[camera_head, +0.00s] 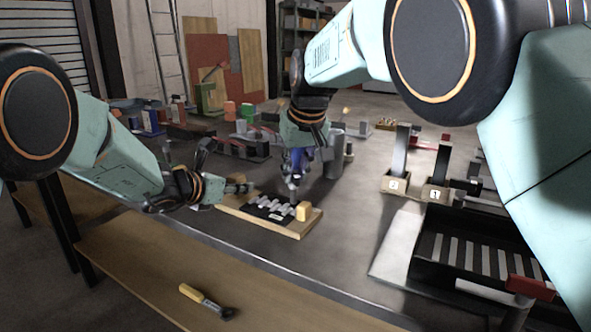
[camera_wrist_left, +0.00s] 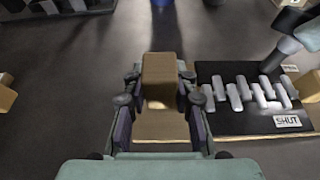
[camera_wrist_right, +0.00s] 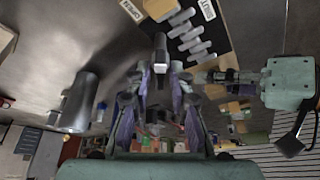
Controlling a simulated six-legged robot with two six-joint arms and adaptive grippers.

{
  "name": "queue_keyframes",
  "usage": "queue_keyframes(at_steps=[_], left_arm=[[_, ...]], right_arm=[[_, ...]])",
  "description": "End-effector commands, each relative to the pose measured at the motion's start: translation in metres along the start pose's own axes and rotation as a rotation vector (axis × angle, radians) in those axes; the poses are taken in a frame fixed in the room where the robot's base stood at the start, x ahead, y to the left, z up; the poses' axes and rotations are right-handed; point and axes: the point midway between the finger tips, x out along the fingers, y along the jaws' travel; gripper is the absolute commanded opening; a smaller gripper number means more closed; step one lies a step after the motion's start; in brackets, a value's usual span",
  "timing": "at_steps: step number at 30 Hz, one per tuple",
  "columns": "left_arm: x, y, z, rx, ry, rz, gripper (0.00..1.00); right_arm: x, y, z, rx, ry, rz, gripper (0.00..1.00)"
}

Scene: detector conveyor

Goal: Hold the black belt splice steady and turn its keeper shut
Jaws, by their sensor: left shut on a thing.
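The black belt splice (camera_head: 265,208) lies on a wooden board with interleaved grey metal teeth; it also shows in the left wrist view (camera_wrist_left: 236,122). A SHUT label (camera_wrist_left: 287,122) is at its side. My left gripper (camera_head: 240,188) is shut on a tan wooden block (camera_wrist_left: 160,78) at the board's left end. My right gripper (camera_head: 292,188) points down over the splice's right part. In the right wrist view its fingers (camera_wrist_right: 160,88) stand apart around a slim grey upright piece (camera_wrist_right: 160,50), which looks like the keeper's handle. Contact there is unclear.
Another tan block (camera_head: 303,211) stands at the board's right end. A grey cylinder (camera_wrist_right: 78,100) is near my right gripper. Two numbered wooden blocks (camera_head: 434,193) and a slotted black tray (camera_head: 470,250) are at right. A yellow-handled tool (camera_head: 205,298) lies on the lower shelf.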

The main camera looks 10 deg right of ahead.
Motion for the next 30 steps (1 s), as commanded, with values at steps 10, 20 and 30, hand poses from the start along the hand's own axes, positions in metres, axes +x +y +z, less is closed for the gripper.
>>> queue_keyframes(at_steps=[10, 20, 30], left_arm=[[0.000, 0.000, 0.001, 0.000, -0.001, 0.000, 0.00], [0.000, 0.000, 0.001, 0.000, -0.001, 0.000, 0.00], [0.000, 0.000, 0.001, 0.000, -0.001, 0.000, 0.00]], right_arm=[[0.000, 0.000, 0.000, 0.000, 0.000, 0.000, 0.33], [-0.037, 0.000, -0.001, 0.000, 0.005, 0.001, 0.33], [-0.101, 0.001, -0.001, 0.000, 0.003, 0.000, 0.33]])
